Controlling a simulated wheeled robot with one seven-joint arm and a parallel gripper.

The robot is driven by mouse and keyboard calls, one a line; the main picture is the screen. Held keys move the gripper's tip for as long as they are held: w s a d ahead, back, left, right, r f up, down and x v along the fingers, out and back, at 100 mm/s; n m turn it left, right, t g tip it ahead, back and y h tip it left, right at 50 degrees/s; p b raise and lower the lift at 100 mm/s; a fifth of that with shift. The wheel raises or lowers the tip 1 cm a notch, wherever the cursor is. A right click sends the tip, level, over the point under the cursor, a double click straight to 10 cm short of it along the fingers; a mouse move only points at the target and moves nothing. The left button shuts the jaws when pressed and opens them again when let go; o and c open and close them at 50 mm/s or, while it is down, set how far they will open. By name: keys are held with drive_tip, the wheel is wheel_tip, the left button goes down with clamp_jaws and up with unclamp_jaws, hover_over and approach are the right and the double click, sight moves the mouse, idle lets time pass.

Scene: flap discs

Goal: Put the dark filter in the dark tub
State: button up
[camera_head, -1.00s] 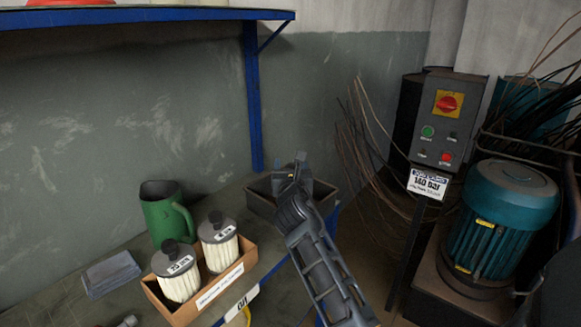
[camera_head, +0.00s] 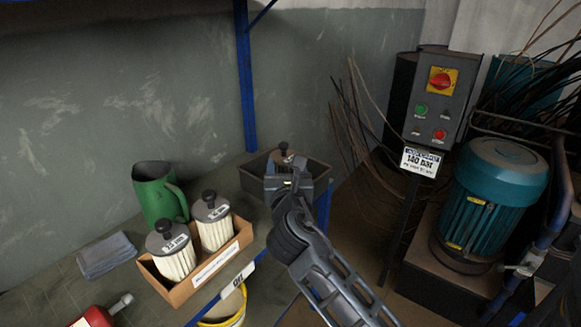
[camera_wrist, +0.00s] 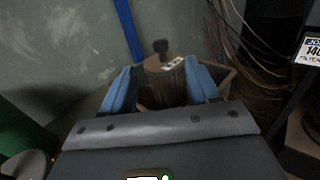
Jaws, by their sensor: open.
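The dark filter (camera_head: 284,153), brownish with a dark knob and a small white label, stands upright inside the dark tub (camera_head: 254,166). In the wrist view the filter (camera_wrist: 164,88) is between my two blue fingers, and the tub's rim (camera_wrist: 228,76) shows behind it. My gripper (camera_head: 289,182) is open at the tub's near side, in front of the filter. In the wrist view my gripper (camera_wrist: 160,70) has a finger on each side of the filter; I cannot tell whether either touches it. The filter's base is hidden.
Two pale filters (camera_head: 172,254) stand in a cardboard box (camera_head: 216,270) left of the tub. A green jug (camera_head: 158,196), a grey cloth (camera_head: 106,255) and a red object (camera_head: 92,318) are further left. A teal motor (camera_head: 493,195) and control box (camera_head: 436,98) stand right.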

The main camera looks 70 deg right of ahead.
drive_tip(key=shift+s+a+f, duration=0.1)
drive_tip(key=shift+a, duration=0.15)
drive_tip(key=s+a+f+m+t+y, duration=0.3)
drive_tip(key=s+a+f+m+y, duration=0.15)
drive_tip(key=a, duration=0.55)
drive_tip(key=s+a+f+m+t+y, duration=0.3)
drive_tip(key=a+f+y, duration=0.25)
drive_tip(key=a, duration=0.45)
drive_tip(key=s+a+r+m+y, duration=0.3)
drive_tip(key=s+a+m, duration=0.3)
drive_tip(key=s+m, duration=0.2)
drive_tip(key=s+a+r+m+t+y, duration=0.1)
drive_tip(key=s+a+r+m+y, duration=0.2)
drive_tip(key=s+a+m, duration=0.3)
drive_tip(key=shift+s+a+r+m, duration=0.2)
drive_tip(key=shift+s+r+m, duration=0.05)
drive_tip(key=shift+s+m, duration=0.65)
wheel_tip(320, 180, up, 4)
drive_tip(key=p, duration=0.4)
drive_tip(key=shift+f, duration=0.1)
